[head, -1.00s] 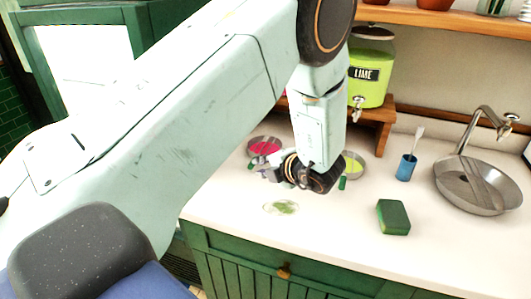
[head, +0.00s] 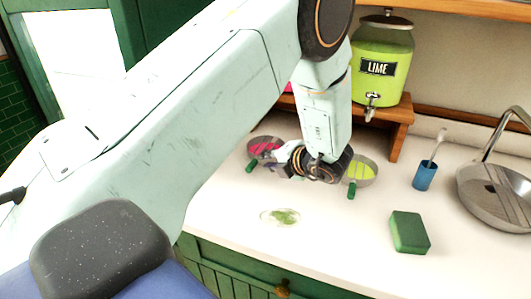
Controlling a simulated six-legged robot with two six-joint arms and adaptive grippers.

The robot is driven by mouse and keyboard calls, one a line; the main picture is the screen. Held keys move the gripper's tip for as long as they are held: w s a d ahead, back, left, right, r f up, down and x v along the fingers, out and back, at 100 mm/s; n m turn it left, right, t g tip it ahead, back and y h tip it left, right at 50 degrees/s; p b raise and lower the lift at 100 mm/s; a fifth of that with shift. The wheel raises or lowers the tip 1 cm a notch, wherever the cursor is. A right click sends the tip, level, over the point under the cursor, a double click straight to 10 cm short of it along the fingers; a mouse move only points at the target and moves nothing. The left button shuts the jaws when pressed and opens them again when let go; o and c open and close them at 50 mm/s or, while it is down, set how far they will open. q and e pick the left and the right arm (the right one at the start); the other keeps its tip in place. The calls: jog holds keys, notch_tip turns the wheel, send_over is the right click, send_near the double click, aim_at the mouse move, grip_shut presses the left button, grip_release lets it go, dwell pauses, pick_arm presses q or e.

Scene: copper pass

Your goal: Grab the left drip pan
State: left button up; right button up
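The left drip pan (head: 257,145) is a shallow round metal pan with pink-red liquid and a short green handle (head: 252,166). It rests on the white counter, its right part hidden by my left gripper. My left gripper (head: 283,169) is low over the counter, just right of that pan; I cannot tell whether they touch. Its fingers are small and partly hidden by its own wrist, so their opening is unclear. The right drip pan (head: 361,170) holds yellow-green liquid and has a green handle (head: 351,190). It is right of my gripper. My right gripper is out of view.
A lime dispenser (head: 382,68) stands on a wooden riser (head: 397,135) behind the pans. A clear dish with green bits (head: 281,217) lies in front. A green sponge (head: 410,232), blue cup with brush (head: 425,176) and metal sink bowl (head: 492,196) are to the right.

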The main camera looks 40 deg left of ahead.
aim_at(257, 161)
pick_arm(q)
jog(key=x, duration=0.5)
jog(key=shift+a+f, duration=0.1)
jog(key=shift+s, duration=0.15)
jog(key=shift+c, duration=0.3)
grip_shut()
